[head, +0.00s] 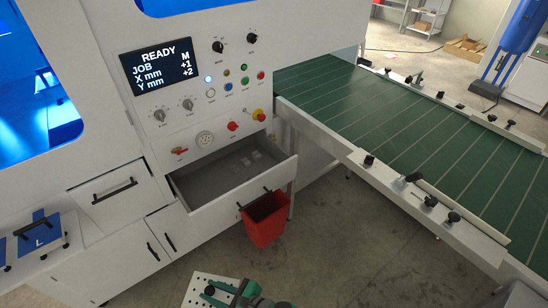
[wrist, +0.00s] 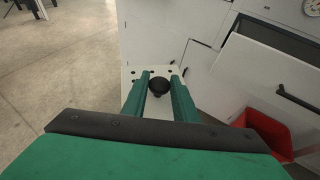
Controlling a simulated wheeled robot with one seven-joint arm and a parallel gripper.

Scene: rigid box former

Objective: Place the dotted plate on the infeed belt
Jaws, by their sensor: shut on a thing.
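The dotted plate (head: 199,291) is white with dark dots, at the bottom of the head view and partly cut off by the frame. It also shows in the wrist view (wrist: 147,72), beyond my fingers, with a round black knob (wrist: 158,84) on it. My gripper (wrist: 159,88) has its two green fingers on either side of this knob, shut on it. In the head view my gripper (head: 236,289) is at the bottom edge, over the plate. The infeed belt (head: 370,108) is green with pale cross lines, at the right of the head view, well away from the plate.
Clamps and black knobs line the belt's side rails (head: 400,185). An open grey drawer (head: 215,183) juts from the machine, with a red bin (head: 265,218) at its front. A blue plate marked L (head: 40,236) is at the far left. Floor (head: 345,245) is clear below the belt.

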